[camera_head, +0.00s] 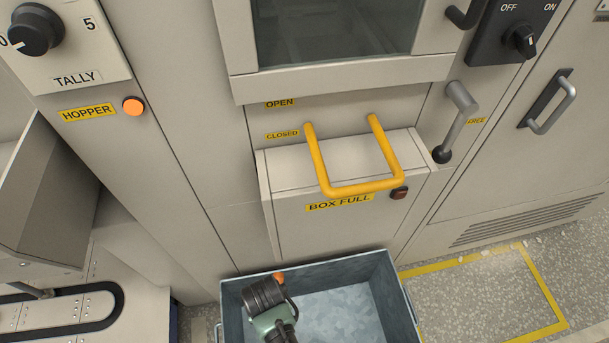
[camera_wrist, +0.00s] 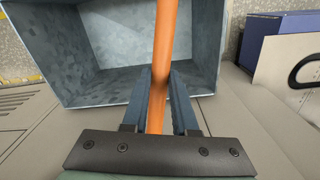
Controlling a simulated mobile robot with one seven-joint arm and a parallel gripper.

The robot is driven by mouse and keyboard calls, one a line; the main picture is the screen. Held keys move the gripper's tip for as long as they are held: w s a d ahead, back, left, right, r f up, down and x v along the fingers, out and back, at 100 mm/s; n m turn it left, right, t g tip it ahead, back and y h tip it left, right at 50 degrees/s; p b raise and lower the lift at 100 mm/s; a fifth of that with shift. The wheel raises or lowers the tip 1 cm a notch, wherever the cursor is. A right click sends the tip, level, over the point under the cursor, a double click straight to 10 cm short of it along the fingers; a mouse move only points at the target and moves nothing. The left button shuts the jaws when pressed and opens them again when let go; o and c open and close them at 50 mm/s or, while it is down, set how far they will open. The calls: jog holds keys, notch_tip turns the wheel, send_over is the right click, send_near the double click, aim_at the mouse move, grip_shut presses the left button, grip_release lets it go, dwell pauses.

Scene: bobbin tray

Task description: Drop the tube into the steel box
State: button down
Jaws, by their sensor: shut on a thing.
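The tube is an orange rod; its end (camera_head: 279,276) shows just past my gripper in the head view, and its length (camera_wrist: 164,45) runs up from between my jaws in the wrist view. My gripper (camera_wrist: 159,88) is shut on the tube. The steel box (camera_head: 391,285) is a grey open-topped box on the floor at the bottom of the head view. My gripper is over the left part of its opening. The box also shows in the wrist view (camera_wrist: 100,95), with the tube across its opening. The bare box bottom shows; its near side is cut off.
Behind the box is a beige machine with a yellow handle (camera_head: 360,188) above a BOX FULL label. A grey lever (camera_head: 458,115) hangs to its right. A conveyor track (camera_head: 60,312) is at left. Clear floor with a yellow outline (camera_head: 490,295) lies at right.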

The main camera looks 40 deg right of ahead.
jog(key=s+d+f+m+b, duration=0.3)
jog(key=d+f+m+b, duration=0.2)
jog(key=f+b, duration=0.4)
jog(key=s+d+f+m+b, duration=0.3)
jog(key=d+f+m+b, duration=0.1)
jog(key=f+m+b, duration=0.3)
notch_tip(320, 180, down, 4)
jog(key=shift+s+d+r+b, duration=0.1)
jog(key=shift+s+d+b, duration=0.25)
jog(key=shift+b, duration=0.85)
jog(key=shift+w, duration=0.1)
jog(key=c, duration=0.6)
grip_release()
jog(key=shift+r, duration=0.15)
notch_tip(320, 180, up, 13)
jog(key=p, duration=0.5)
jog(key=shift+p, duration=0.4)
